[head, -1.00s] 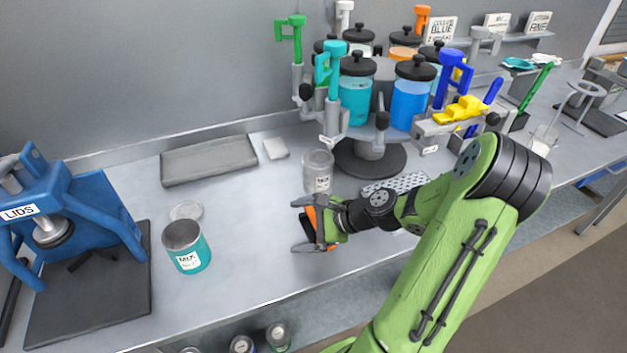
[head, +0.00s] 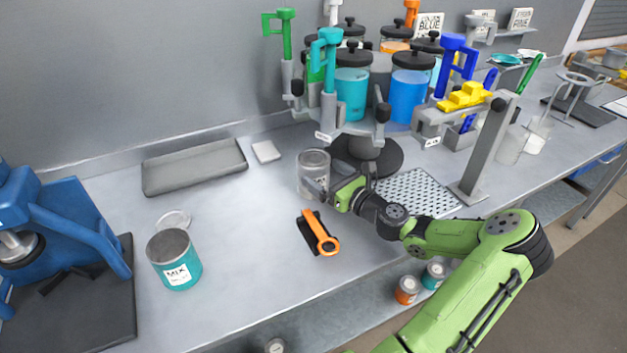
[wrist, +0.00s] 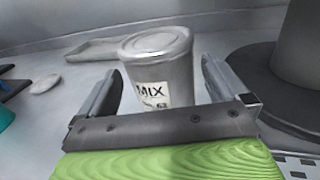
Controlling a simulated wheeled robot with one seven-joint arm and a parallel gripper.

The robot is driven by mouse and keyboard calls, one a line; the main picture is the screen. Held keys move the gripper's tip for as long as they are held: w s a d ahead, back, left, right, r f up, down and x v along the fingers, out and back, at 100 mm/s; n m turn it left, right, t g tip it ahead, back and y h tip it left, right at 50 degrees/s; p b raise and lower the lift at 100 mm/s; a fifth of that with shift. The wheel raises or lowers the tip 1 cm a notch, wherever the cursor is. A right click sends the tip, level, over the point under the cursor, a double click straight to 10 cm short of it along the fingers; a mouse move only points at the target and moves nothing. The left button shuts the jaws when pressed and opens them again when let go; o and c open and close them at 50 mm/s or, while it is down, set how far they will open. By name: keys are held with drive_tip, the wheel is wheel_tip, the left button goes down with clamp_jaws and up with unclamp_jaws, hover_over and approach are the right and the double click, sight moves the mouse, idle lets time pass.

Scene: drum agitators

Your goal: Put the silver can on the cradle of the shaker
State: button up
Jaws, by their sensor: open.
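The silver can (head: 308,182) stands upright on the bench, left of the carousel base. In the wrist view the silver can (wrist: 158,62), with a "MIX" label, is ahead between my open fingers, its lower part hidden by the gripper's palm. My gripper (head: 322,190) is open and close beside the can at its near right side; it also shows in the wrist view (wrist: 160,92). I cannot tell whether a finger touches the can. I cannot identify a shaker cradle for certain in these views.
A teal MIX can (head: 178,268) stands at the left, by the blue lid press (head: 75,215). An orange-handled tool (head: 320,232) lies near the front edge. A grey tray (head: 195,167) lies at the back. The carousel with jars (head: 375,155) and a perforated plate (head: 418,192) are right.

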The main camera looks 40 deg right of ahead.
drive_tip(key=w+b, duration=0.1)
drive_tip(key=w, duration=0.3)
drive_tip(key=shift+w+f, duration=0.15)
drive_tip(key=shift+w, duration=0.15)
drive_tip(key=shift+s, duration=0.1)
drive_tip(key=shift+c, duration=0.6)
drive_tip(key=c, duration=1)
